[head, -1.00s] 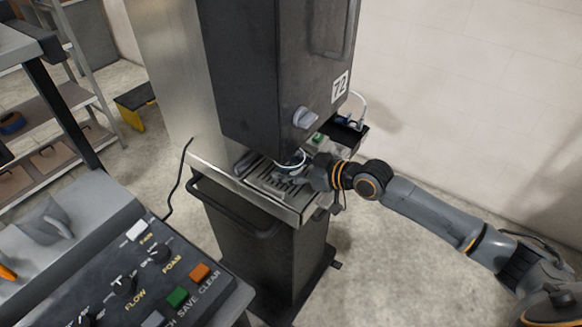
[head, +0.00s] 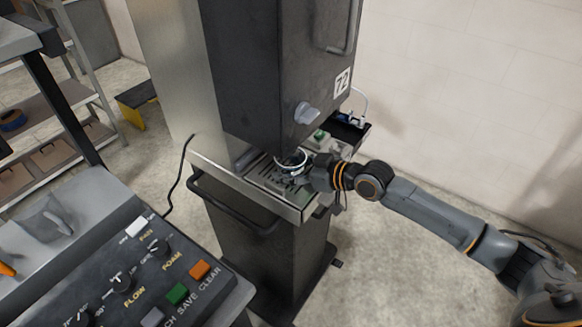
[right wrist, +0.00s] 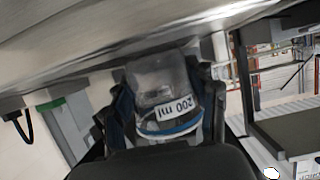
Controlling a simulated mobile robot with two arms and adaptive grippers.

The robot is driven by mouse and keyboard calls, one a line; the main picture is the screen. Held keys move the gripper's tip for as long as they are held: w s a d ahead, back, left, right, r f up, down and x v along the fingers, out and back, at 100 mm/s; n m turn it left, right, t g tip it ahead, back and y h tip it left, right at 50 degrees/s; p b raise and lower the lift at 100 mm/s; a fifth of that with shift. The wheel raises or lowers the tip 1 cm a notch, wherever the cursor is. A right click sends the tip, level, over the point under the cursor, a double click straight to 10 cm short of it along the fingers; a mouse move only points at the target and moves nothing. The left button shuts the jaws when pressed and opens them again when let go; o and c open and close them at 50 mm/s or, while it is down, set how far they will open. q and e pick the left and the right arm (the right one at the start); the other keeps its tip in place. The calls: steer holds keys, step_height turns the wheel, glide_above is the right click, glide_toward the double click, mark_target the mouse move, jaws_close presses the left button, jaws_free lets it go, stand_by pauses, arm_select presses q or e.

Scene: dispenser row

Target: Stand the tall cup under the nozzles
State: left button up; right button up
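A clear cup (right wrist: 165,88) with a blue band and a "200 ml" label sits between the fingers of my right gripper (right wrist: 165,105) in the right wrist view. The fingers lie against both its sides. In the head view the cup's pale rim (head: 290,158) shows above the slotted drip tray (head: 297,214), below the dark dispenser head (head: 285,70). My right gripper (head: 300,177) reaches in from the right, low over the tray. The nozzles are hidden beneath the head, and I cannot tell whether the cup's base touches the tray. My left gripper is out of view.
A small side shelf (head: 350,132) with a cable stands behind the tray at the right. A front rail (head: 235,220) runs below the tray. A control panel (head: 135,280) fills the lower left. Open floor lies right of the cabinet.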

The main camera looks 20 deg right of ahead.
steer(key=o, duration=0.5)
steer(key=shift+s, duration=0.1)
steer(key=v, duration=1)
steer(key=shift+s+d, duration=0.1)
steer(key=shift+d, duration=0.15)
steer(key=shift+v, duration=0.75)
